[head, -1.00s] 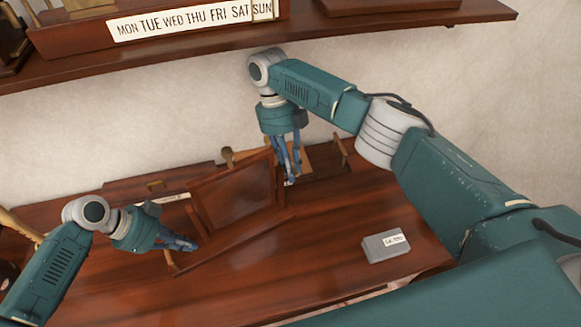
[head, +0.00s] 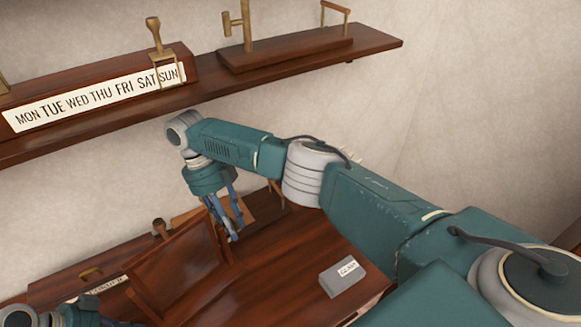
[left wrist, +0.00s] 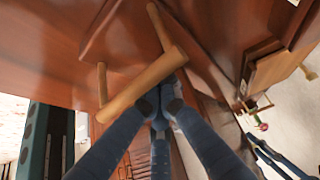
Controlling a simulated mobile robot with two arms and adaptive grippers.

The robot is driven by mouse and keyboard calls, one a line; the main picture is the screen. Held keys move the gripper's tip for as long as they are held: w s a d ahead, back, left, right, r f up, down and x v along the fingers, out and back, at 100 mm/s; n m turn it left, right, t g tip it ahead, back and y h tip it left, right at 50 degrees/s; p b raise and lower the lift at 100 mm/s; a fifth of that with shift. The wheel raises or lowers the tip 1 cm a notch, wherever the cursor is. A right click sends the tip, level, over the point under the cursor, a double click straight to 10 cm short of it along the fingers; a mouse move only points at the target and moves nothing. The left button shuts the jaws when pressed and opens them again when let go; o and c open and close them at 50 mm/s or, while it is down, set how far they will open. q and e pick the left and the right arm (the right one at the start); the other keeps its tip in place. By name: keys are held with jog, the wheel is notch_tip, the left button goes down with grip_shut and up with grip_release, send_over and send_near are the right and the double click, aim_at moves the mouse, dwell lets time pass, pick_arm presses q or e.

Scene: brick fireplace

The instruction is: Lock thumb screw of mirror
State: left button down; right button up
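The mirror (head: 178,272) is a dark wooden frame tilted up on the table at lower left, its panel dark and brown. My right gripper (head: 234,230) points down beside its right edge; whether the fingers are open or shut is unclear. In the left wrist view, blue fingers (left wrist: 258,146) at right are near a small gold rod with a red end (left wrist: 262,126); I cannot tell if this is the thumb screw. My left gripper (left wrist: 160,102) has its fingertips together at a brass bar handle (left wrist: 140,85) on dark wood. In the head view it is largely cut off.
A shelf (head: 300,60) with a weekday sign (head: 95,100) and brass pieces runs above my right arm. A small grey box (head: 342,277) lies on the table right of the mirror. The table (head: 280,285) between them is bare. A wall stands behind.

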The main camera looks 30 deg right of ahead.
pick_arm(q)
jog(key=shift+a, duration=0.1)
pick_arm(e)
jog(key=shift+w+t, duration=0.15)
jog(key=shift+t, duration=0.35)
jog(key=shift+d, duration=0.1)
